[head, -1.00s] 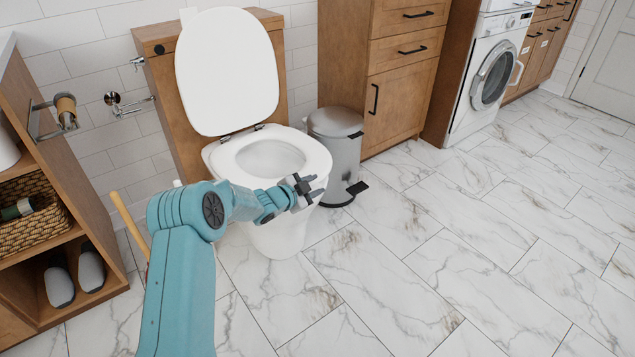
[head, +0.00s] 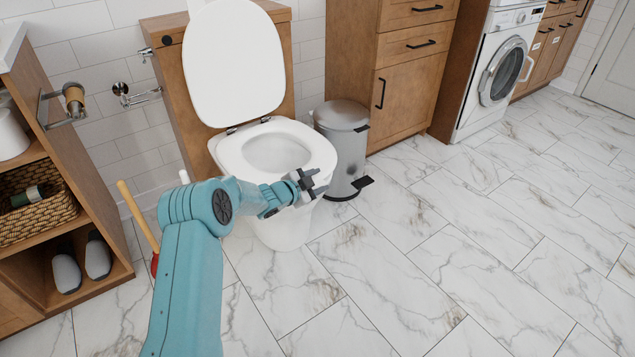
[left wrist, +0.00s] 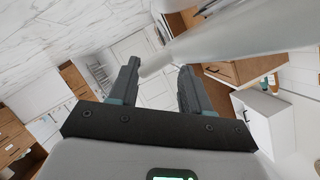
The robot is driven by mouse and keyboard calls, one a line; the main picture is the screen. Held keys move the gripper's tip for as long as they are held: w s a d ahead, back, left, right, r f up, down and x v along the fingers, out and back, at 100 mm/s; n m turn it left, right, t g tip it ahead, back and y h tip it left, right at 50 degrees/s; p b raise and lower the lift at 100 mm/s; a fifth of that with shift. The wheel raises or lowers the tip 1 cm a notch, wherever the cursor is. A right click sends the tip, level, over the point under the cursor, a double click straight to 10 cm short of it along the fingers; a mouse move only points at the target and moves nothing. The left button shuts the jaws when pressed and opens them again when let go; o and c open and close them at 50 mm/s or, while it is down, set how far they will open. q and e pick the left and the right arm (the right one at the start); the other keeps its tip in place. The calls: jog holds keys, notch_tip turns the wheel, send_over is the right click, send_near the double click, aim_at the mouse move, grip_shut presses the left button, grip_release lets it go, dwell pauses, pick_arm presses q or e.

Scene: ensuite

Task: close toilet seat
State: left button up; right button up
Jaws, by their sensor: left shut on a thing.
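The toilet (head: 285,225) stands against the wall in the head view. Its white lid (head: 235,65) is raised, leaning back near the wooden panel, and the bowl opening shows. The white seat rim (head: 318,150) lies flat on the bowl. My left gripper (head: 312,184) is at the front edge of the bowl, on the near side. In the left wrist view its two fingers (left wrist: 158,85) stand a little apart, with the end of a pale piece (left wrist: 205,42) between them, seemingly the toilet's rim. The exact contact is hard to see. My right gripper is out of view.
A grey pedal bin (head: 343,145) stands close to the toilet's right. A wooden shelf (head: 105,265) with a basket and slippers is at the left, and a plunger with a wooden handle (head: 138,215) is beside my left arm. The marble floor at the right is clear.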

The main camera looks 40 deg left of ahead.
pick_arm(q)
jog(key=shift+s+a+r, duration=0.15)
jog(key=shift+a+r, duration=0.1)
jog(key=shift+a, duration=0.1)
jog(key=shift+s+r, duration=0.1)
jog(key=shift+s, duration=0.2)
jog(key=d+p+v, duration=0.1)
jog(key=p+v, duration=0.4)
jog(key=v, duration=1)
jog(key=shift+s+a, duration=0.2)
jog(key=shift+a, duration=0.05)
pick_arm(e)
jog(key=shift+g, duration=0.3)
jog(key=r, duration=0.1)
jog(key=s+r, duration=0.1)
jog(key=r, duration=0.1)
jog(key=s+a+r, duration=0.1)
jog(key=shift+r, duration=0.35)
